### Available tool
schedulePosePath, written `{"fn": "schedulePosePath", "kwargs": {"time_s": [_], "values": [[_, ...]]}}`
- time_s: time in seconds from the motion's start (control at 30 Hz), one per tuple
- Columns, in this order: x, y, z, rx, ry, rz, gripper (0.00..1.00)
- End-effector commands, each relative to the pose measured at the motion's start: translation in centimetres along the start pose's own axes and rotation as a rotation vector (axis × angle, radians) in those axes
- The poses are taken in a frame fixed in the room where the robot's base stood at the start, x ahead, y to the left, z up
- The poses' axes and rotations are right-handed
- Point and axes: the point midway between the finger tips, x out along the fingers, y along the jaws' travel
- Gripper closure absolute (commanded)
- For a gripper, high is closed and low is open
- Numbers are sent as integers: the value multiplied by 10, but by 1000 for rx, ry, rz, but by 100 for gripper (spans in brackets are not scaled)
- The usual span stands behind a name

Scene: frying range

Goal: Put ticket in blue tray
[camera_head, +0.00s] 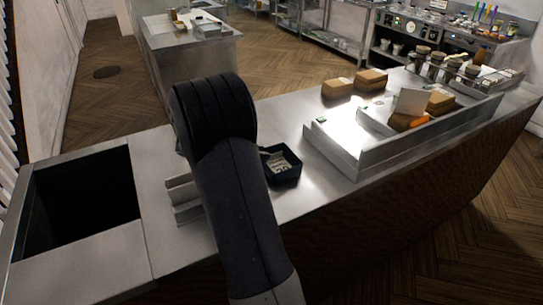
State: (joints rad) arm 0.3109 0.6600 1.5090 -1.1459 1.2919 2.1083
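My dark arm rises through the middle of the view and covers part of the counter left of the tray.
A dark open well (85,195) is at the counter's left end. A low metal holder (183,199) stands left of my arm. A raised steel tray (345,155) with boxes and an orange item fills the right. Two brown boxes (370,79) sit behind it.

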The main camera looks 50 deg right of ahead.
Motion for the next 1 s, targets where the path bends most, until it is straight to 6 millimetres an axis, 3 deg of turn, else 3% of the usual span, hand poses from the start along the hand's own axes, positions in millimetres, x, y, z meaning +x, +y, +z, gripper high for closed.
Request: {"fn": "schedulePosePath", "kwargs": {"time_s": [0.2, 0.4, 0.8, 1.0], "values": [[-43, -1, 1, 0, 0, -4, 75], [-60, 0, 0, -1, 0, 1, 75], [-60, 0, 0, -1, 1, 2, 75], [-41, 1, -2, -2, 1, 6, 75]]}}
